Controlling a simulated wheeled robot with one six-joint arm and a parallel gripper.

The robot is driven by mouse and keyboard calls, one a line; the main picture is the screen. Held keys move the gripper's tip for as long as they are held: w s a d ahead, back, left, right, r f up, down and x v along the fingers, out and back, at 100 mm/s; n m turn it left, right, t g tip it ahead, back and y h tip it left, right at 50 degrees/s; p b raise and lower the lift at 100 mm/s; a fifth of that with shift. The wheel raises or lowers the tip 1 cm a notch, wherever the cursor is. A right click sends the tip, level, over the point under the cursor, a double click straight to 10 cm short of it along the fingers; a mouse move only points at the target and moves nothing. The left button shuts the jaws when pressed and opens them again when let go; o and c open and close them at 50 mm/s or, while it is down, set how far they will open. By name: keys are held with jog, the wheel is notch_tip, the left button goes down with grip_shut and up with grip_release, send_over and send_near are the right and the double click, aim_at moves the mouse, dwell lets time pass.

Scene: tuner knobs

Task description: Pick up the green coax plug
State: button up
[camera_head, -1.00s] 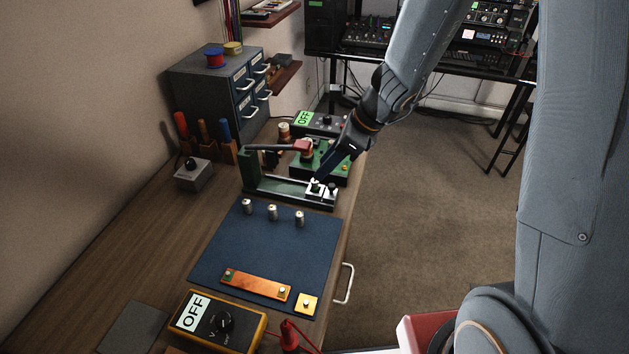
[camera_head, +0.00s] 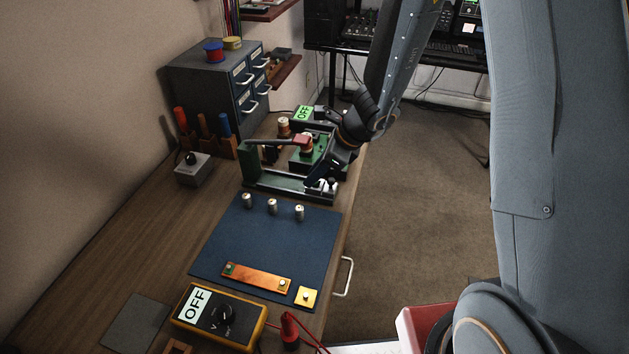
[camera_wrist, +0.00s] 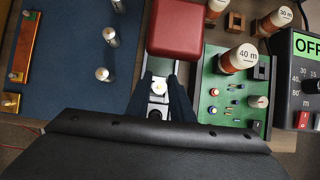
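No green coax plug is clearly identifiable. Three silver cylinders (camera_head: 272,206) stand upright on the blue mat; no green shows on them. A small green-topped piece (camera_head: 229,269) sits at one end of the copper strip (camera_head: 256,279). My gripper (camera_head: 319,181) is at the near right end of the green lever press (camera_head: 250,167). In the wrist view, its dark fingers (camera_wrist: 160,92) stand apart on either side of a silver seat with a pale round piece (camera_wrist: 158,87). I cannot tell whether they touch it. The press's red block (camera_wrist: 175,28) lies just beyond.
The green circuit board (camera_wrist: 232,90) with coils is close on the right of my fingers. A box marked OFF (camera_wrist: 305,75) is beyond it. The blue mat (camera_head: 225,245) has bare room. A yellow meter (camera_head: 218,317) stands at the front.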

grip_shut()
jog(key=shift+r, duration=0.75)
notch_tip(320, 180, up, 2)
jog(key=shift+r, duration=0.2)
jog(key=s+d+p, duration=0.3)
jog(key=s, duration=0.5)
jog(key=s+d+p, duration=0.3)
jog(key=s+d, duration=0.1)
jog(key=s, duration=0.4)
jog(key=shift+d+f, duration=0.2)
jog(key=shift+d, duration=0.05)
